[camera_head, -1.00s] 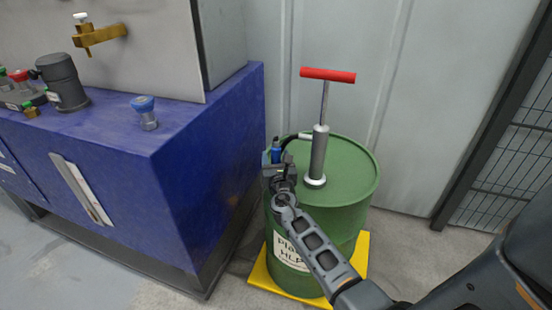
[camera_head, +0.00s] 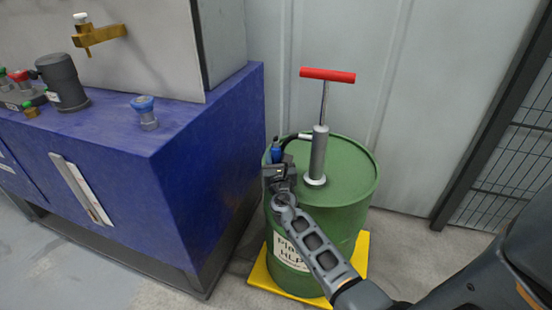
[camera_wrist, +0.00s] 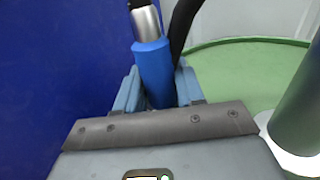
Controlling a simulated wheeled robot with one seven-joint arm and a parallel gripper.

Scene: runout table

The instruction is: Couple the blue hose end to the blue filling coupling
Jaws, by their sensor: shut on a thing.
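The blue hose end (camera_head: 276,154) is held in my gripper (camera_head: 277,168) at the left rim of the green drum. In the wrist view the blue hose end (camera_wrist: 153,68) stands between my two gripper fingers (camera_wrist: 156,88), with a metal tip beyond it. The black hose (camera_wrist: 182,25) runs behind it; in the head view it arcs to the hand pump. The blue filling coupling (camera_head: 146,112) stands upright on the blue cabinet top, to the left of and apart from the hose end. The gripper's fingertips are partly hidden in the head view.
The hand pump (camera_head: 319,155) with a red handle stands on the green drum (camera_head: 345,180). The blue cabinet (camera_head: 205,160) lies left of my gripper. A dark cylinder (camera_head: 63,82), red and green caps, and a brass tap (camera_head: 98,36) are farther left. Mesh fencing stands at right.

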